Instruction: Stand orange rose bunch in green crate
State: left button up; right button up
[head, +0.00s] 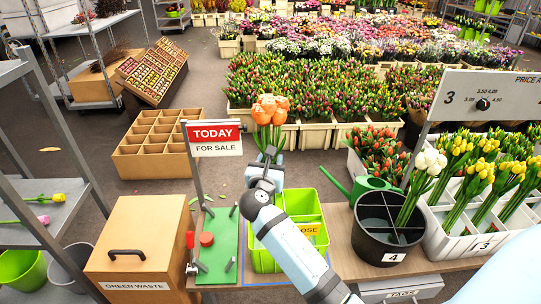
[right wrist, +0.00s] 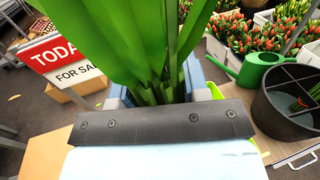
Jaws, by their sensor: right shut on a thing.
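The orange rose bunch (head: 270,108) is upright, with its orange heads at the top and green leaves below. My right gripper (head: 269,158) is shut around its stems, above and beyond the far left part of the green crate. In the right wrist view the green leaves and stems (right wrist: 150,50) rise from between the fingers; the heads are out of that view. The lime green crate (head: 312,212) stands on the bench with dividers inside and a yellow label on it ending in "OSE". My arm hides part of the crate. My left gripper is not in view.
A red and white "TODAY" sign (head: 214,138) on a post stands left of the crate, by a green board (head: 218,250). Right are a green watering can (head: 370,185) and a black divided bucket (head: 385,238) with white tulips. A green waste box (head: 140,240) is at left.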

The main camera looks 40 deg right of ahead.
jog(key=shift+f+b, duration=4.3)
jog(key=shift+f, duration=5.15)
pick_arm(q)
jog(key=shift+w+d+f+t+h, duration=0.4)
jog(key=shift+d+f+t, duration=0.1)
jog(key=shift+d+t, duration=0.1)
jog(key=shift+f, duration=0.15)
